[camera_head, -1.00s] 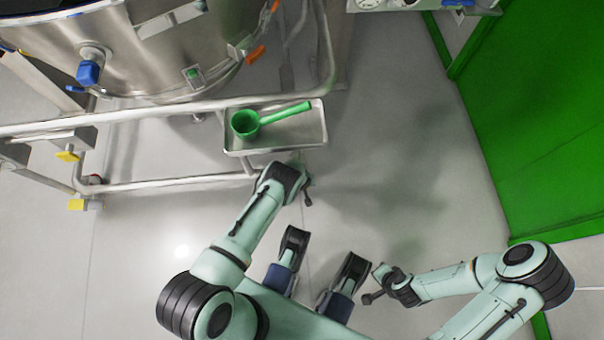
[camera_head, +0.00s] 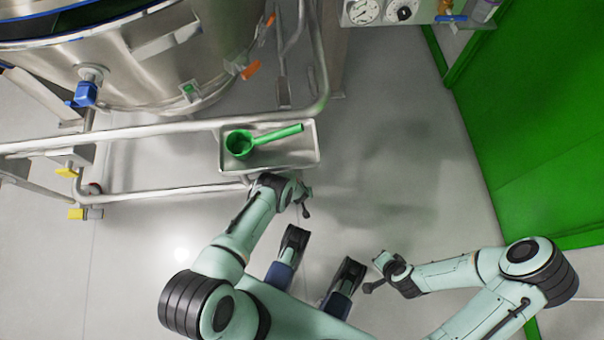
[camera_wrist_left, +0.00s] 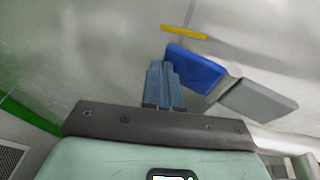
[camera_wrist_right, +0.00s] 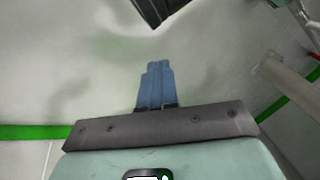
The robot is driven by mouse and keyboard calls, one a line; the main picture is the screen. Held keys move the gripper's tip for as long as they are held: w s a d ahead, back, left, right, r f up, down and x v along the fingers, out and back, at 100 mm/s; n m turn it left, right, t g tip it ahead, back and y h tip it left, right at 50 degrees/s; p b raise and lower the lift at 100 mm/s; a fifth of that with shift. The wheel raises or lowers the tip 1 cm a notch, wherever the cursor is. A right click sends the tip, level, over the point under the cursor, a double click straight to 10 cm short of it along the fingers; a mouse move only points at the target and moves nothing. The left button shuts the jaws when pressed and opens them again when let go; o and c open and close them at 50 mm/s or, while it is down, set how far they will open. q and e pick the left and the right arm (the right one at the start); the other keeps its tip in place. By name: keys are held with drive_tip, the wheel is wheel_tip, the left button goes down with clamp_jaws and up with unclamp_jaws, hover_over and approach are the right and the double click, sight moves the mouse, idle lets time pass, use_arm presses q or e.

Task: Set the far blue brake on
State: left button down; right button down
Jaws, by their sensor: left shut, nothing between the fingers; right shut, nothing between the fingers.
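In the left wrist view a flat blue pad (camera_wrist_left: 195,70), probably a brake pedal, lies beside a grey plate (camera_wrist_left: 258,103) just to the right of my left gripper (camera_wrist_left: 161,66). That gripper's fingers are shut and empty; touching or apart from the pad, I cannot tell. Whether this is the far blue brake is unclear. In the head view I cannot make out this pad, and my left wrist covers the area near the frame's corner. My right gripper (camera_wrist_right: 154,65) is shut and empty over bare floor.
A steel vessel (camera_head: 150,75) stands in a pipe frame (camera_head: 160,128) with yellow pads (camera_head: 76,214) at its left. A blue fitting (camera_head: 86,93) sits on the vessel. A tray (camera_head: 300,155) holds a green ladle (camera_head: 240,143). A green wall (camera_head: 530,120) bounds the right; mid-floor is clear.

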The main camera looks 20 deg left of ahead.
idle(0.3)
